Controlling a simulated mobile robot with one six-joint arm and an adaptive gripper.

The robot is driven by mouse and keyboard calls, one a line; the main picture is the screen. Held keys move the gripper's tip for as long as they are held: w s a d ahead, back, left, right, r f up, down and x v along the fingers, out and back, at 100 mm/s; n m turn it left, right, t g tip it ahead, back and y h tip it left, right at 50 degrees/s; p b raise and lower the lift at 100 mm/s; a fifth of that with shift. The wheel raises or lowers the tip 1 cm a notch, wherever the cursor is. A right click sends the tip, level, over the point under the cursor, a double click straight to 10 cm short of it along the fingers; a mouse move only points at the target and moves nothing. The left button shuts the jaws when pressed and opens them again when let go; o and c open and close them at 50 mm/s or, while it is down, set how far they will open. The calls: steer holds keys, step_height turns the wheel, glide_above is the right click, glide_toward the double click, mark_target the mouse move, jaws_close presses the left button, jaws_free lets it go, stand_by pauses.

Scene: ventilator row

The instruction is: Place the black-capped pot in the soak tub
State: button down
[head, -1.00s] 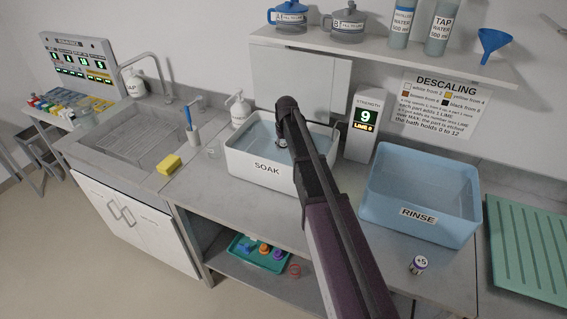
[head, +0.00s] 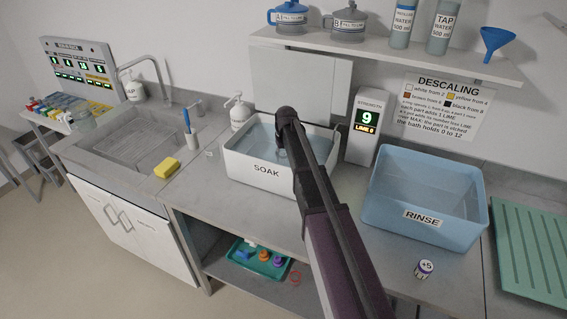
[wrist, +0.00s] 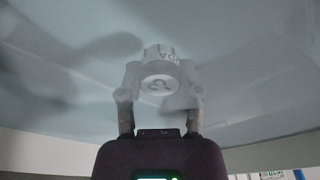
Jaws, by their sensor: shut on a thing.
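The white soak tub (head: 262,174), labelled SOAK, stands on the counter and holds bluish liquid. My gripper (head: 281,153) reaches down into it, partly hidden by my arm. In the wrist view my gripper (wrist: 160,96) is shut on a small pale pot (wrist: 159,68). The pot looks hazy, as if seen through the liquid, with dark lettering on its side and a mark on its round end. Its black cap cannot be made out. Whether the pot touches the tub floor I cannot tell.
A blue rinse tub (head: 421,217) stands to the right, with a +5 pot (head: 424,269) in front. A strength display (head: 364,125) reading 9 stands behind. A shelf (head: 385,55) with jugs and bottles hangs above. A yellow sponge (head: 166,168) lies by the sink.

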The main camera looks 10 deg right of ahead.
mark_target(283, 161)
steer(key=shift+f+b, duration=1.1)
steer(key=shift+f, duration=0.35)
steer(key=shift+f, duration=0.15)
steer(key=shift+c, duration=1.3)
jaws_free()
step_height(283, 161, up, 12)
steer(key=s+p, duration=0.1)
steer(key=p, duration=1.1)
steer(key=shift+s, duration=0.35)
steer(key=shift+d, duration=0.1)
